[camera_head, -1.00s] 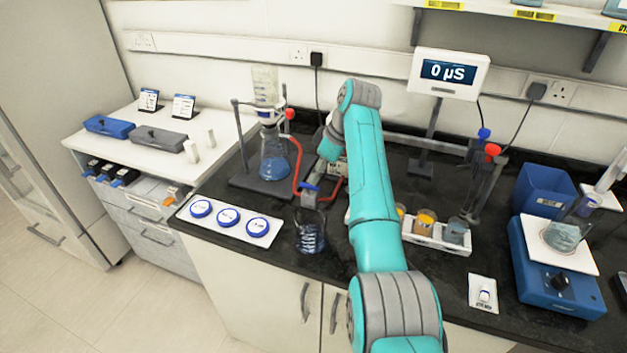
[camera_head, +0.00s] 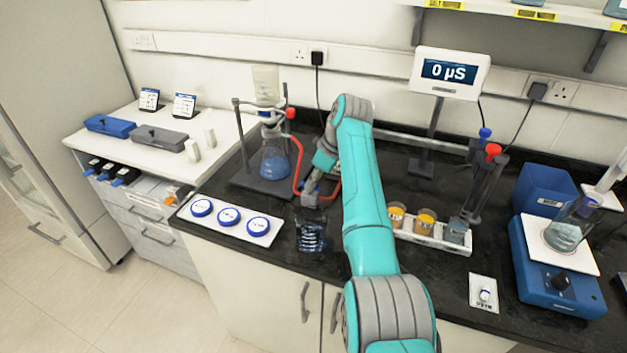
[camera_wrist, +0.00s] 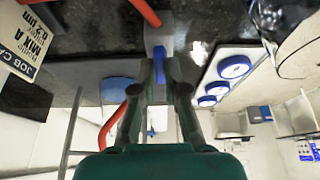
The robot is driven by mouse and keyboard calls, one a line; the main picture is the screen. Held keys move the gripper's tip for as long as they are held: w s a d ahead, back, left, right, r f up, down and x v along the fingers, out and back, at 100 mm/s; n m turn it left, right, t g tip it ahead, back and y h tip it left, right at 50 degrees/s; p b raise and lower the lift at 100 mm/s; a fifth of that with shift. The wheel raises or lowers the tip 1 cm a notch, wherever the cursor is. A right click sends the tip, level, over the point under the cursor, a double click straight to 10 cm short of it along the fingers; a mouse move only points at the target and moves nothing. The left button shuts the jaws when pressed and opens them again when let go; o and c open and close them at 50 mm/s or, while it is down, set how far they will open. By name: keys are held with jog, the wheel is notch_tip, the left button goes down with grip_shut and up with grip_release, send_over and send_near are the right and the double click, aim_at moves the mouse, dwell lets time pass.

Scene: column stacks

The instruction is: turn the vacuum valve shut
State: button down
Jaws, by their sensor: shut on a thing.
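The vacuum valve is a grey block with a blue handle and red tubing. In the head view the valve (camera_head: 309,201) stands near the bench front, behind a dark glass beaker. In the wrist view the grey valve body (camera_wrist: 158,32) is at the top centre, and its blue handle (camera_wrist: 158,64) reaches down between my fingers. My gripper (camera_wrist: 159,82) is shut on the blue handle, a finger on either side. In the head view my gripper (camera_head: 312,188) is at the valve and partly hides the handle. The handle's exact angle is unclear there.
A flask of blue liquid (camera_head: 275,160) on a stand is left of the valve, joined by a red tube (camera_head: 297,160). The beaker (camera_head: 311,236) stands just in front. Blue-lidded dishes (camera_head: 228,216) lie left; a rack of jars (camera_head: 436,236) is right.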

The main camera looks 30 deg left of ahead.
jog(key=m+t, duration=0.1)
jog(key=m, duration=0.3)
jog(key=shift+s+m+t, duration=0.2)
jog(key=shift+m+t, duration=0.2)
jog(key=m+t, duration=0.1)
jog(key=m, duration=0.3)
jog(key=shift+s+t+h, duration=0.15)
jog(key=shift+t+h, duration=0.15)
jog(key=shift+t, duration=0.1)
jog(key=m, duration=0.2)
jog(key=m+t+h, duration=0.1)
jog(key=m, duration=0.2)
jog(key=shift+s+a, duration=0.15)
jog(key=shift+a, duration=0.05)
jog(key=shift+a+m+t+h, duration=0.1)
jog(key=shift+m+t+h, duration=0.5)
jog(key=shift+m, duration=1.3)
jog(key=shift+m+h, duration=0.3)
jog(key=shift+g, duration=0.3)
jog(key=c, duration=1.2)
grip_release()
